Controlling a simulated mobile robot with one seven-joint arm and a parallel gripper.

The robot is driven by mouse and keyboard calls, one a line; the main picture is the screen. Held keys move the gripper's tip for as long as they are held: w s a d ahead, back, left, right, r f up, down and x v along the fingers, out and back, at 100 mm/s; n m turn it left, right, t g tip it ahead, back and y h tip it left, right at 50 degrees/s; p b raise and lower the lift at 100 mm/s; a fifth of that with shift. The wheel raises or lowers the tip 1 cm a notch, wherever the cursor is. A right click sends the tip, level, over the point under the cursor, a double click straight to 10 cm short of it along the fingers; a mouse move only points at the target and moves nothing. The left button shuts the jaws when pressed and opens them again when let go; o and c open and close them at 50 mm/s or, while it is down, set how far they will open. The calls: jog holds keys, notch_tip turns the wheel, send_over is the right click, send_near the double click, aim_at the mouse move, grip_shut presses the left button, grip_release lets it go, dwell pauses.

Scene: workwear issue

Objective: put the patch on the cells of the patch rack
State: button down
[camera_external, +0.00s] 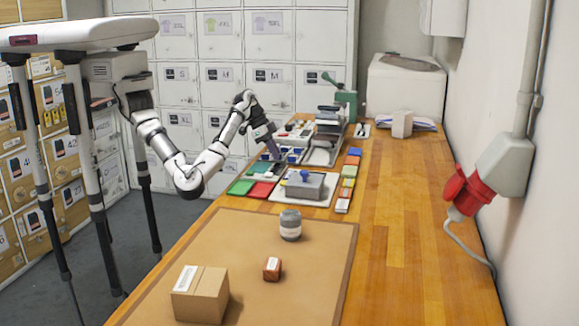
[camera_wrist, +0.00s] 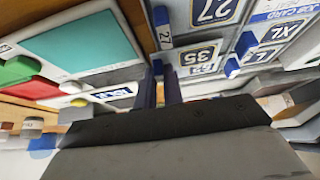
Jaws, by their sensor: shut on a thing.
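My gripper (camera_external: 273,152) reaches down over the far left side of the wooden bench. In the wrist view its two dark fingers (camera_wrist: 161,88) stand close together, shut on a thin patch. A small blue piece (camera_wrist: 157,68) shows at the fingertips; most of the held patch is hidden. The patch rack (camera_wrist: 215,50) lies just ahead and to the right of the fingers, with white and blue cells marked 27, 35, XL and L. It also shows in the external view, beside the gripper (camera_external: 292,154). I cannot tell whether the patch touches the rack.
A teal panel (camera_wrist: 82,45) lies left of the fingers, with green and red pieces near it. Green (camera_external: 240,187) and red (camera_external: 260,190) pads, a grey box on a white tray (camera_external: 300,201) and a green press (camera_external: 344,95) crowd the bench.

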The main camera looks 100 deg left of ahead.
jog(key=shift+f, duration=0.3)
jog(key=c, duration=1.4)
grip_release()
jog(key=shift+c, duration=0.2)
jog(key=shift+r, duration=0.1)
jog(key=shift+s+r, duration=0.1)
jog(key=shift+r, duration=0.25)
jog(key=p+v, duration=0.2)
jog(key=v, duration=1.1)
